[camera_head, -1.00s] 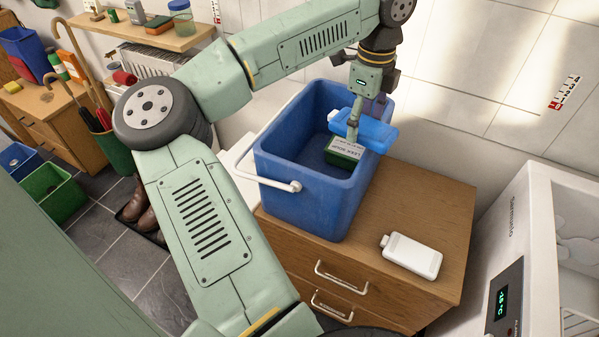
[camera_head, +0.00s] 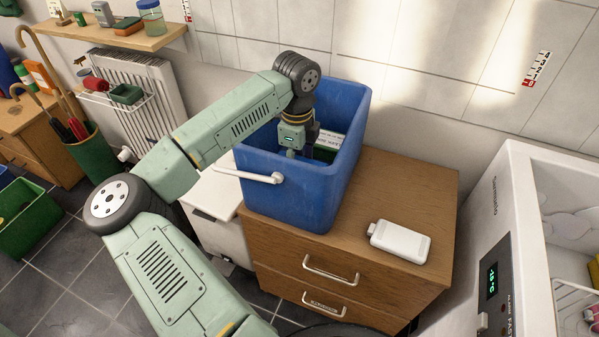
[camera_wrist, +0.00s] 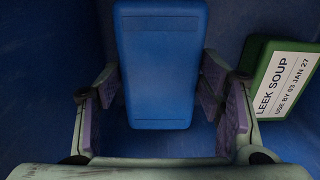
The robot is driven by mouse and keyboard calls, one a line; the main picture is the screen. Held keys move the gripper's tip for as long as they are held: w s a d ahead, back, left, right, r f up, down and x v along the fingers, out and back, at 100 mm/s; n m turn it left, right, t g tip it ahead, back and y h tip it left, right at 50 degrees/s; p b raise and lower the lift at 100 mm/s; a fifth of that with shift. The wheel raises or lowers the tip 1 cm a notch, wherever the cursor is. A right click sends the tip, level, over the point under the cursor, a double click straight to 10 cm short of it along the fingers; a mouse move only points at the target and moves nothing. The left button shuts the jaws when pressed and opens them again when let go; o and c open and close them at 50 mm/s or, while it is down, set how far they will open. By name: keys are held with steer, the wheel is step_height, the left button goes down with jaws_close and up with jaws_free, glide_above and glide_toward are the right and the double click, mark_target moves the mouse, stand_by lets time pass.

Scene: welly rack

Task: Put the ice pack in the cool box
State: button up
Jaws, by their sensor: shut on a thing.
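The blue cool box (camera_head: 290,195) stands open on the wooden drawer unit, its white handle hanging over the front. My gripper (camera_head: 305,150) reaches down inside the box. In the wrist view my gripper (camera_wrist: 163,115) is shut on the blue ice pack (camera_wrist: 160,65), with a finger on either side of it. The box's blue inner wall (camera_wrist: 60,60) surrounds it. The head view hides the ice pack behind the box wall and my gripper. I cannot tell whether the pack touches the box floor.
A green tub labelled leek soup (camera_wrist: 285,80) lies in the box, right of the ice pack; it also shows in the head view (camera_head: 328,145). A white flat pack (camera_head: 400,242) lies on the drawer unit (camera_head: 420,195). An open white freezer (camera_head: 510,230) stands at right.

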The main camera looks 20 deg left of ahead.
steer(key=shift+f+p, duration=0.6)
steer(key=shift+f, duration=2.1)
steer(key=shift+f, duration=0.25)
steer(key=o, duration=1.5)
steer(key=shift+r, duration=0.1)
steer(key=shift+o, duration=0.2)
steer(key=shift+r, duration=0.1)
step_height(320, 180, up, 12)
steer(key=b, duration=0.3)
